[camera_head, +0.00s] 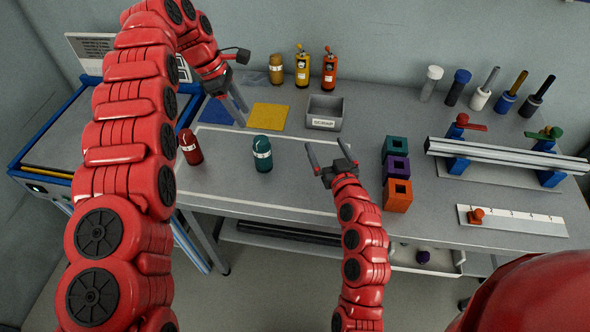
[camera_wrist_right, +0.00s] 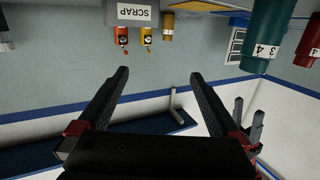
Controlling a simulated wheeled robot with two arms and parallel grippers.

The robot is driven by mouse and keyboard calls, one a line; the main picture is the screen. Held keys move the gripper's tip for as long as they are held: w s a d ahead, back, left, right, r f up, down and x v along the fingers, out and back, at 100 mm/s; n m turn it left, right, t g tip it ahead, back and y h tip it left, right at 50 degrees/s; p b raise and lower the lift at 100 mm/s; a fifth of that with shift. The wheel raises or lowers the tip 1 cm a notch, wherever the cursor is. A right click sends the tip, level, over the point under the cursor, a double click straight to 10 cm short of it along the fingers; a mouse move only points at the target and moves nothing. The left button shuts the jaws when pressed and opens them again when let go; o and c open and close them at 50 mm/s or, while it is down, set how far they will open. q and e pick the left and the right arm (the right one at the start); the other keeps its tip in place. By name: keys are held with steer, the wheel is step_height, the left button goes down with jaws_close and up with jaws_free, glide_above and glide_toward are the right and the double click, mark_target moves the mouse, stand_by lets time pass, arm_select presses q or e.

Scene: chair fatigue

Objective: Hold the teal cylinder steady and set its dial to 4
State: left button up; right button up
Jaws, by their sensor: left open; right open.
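The teal cylinder (camera_head: 262,154) stands upright on the grey table, with a white band around it. In the right wrist view the teal cylinder (camera_wrist_right: 263,40) shows at the upper right, upside down, with the digits 3 and 4 on its band. My left gripper (camera_head: 238,112) is open and empty, above the table behind and left of the cylinder. My right gripper (camera_head: 328,152) is open and empty, to the right of the cylinder and apart from it. Its fingers (camera_wrist_right: 160,90) show open in the right wrist view with nothing between them.
A red cylinder (camera_head: 190,147) stands left of the teal one. A grey SCRAP bin (camera_head: 324,112) and a yellow mat (camera_head: 268,117) lie behind. Stacked coloured blocks (camera_head: 397,194) stand right of my right gripper. A rail (camera_head: 500,155) is further right. The table's front middle is clear.

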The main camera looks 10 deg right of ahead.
mark_target(258, 153)
steer(key=s+a+f+n+g+y, duration=0.1)
steer(key=s+a+n+g+y, duration=0.45)
steer(key=a, duration=0.35)
steer(key=shift+n, duration=0.25)
steer(key=x, duration=1.7)
steer(key=shift+w+a+f, duration=0.1)
steer(key=shift+a, duration=0.2)
jaws_close()
